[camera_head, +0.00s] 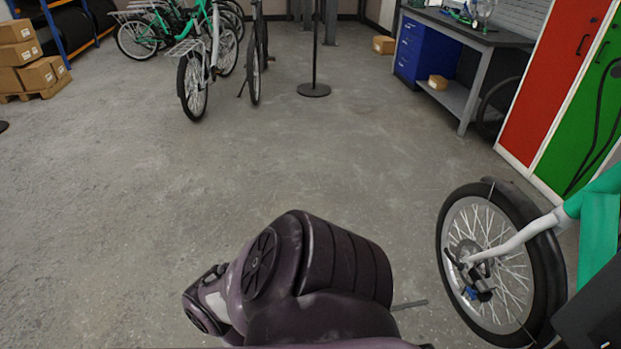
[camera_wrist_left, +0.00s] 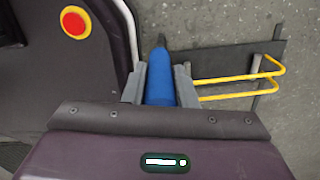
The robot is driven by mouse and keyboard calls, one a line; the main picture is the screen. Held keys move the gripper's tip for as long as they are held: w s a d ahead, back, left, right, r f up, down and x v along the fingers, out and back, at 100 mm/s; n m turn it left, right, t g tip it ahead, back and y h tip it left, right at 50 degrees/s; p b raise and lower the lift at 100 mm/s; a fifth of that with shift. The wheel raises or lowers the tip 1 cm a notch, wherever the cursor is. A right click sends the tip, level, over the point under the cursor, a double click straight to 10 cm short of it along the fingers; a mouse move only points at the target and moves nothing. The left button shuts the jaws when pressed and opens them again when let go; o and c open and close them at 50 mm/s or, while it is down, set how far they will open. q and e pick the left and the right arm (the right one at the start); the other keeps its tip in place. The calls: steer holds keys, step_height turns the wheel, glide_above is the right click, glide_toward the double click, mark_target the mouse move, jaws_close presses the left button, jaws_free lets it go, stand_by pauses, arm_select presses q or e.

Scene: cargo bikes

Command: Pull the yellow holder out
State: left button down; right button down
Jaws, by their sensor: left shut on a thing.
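A yellow bent-rod holder (camera_wrist_left: 240,76) shows in the left wrist view, right of my left gripper. It is a loop of two bars lying along a dark flat plate (camera_wrist_left: 220,62). My left gripper (camera_wrist_left: 161,80) is shut on a blue rounded handle-like thing (camera_wrist_left: 160,85) with a dark tip pointing up the picture. The yellow bars reach close to the gripper's right finger; whether they touch it or join the blue thing is hidden. The head view shows my purple arm but neither the left gripper nor the holder. My right gripper is not in view.
A bicycle wheel (camera_head: 487,262) with a teal frame stands at the right. Behind it are a red cabinet (camera_head: 550,85) and a workbench (camera_head: 470,35). More bikes (camera_head: 195,75) and a black pole base (camera_head: 313,90) stand at the back. The middle floor is clear.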

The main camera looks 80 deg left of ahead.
arm_select(q)
steer(key=shift+d+f, duration=0.1)
steer(key=shift+d, duration=0.35)
steer(key=c, duration=1.2)
jaws_free()
steer(key=shift+w+a, duration=0.1)
steer(key=shift+o, duration=0.2)
steer(key=shift+w+a, duration=0.1)
steer(key=shift+a, duration=0.1)
step_height(320, 180, up, 7)
steer(key=p, duration=0.3)
steer(key=shift+r, duration=0.5)
steer(key=shift+p, duration=0.3)
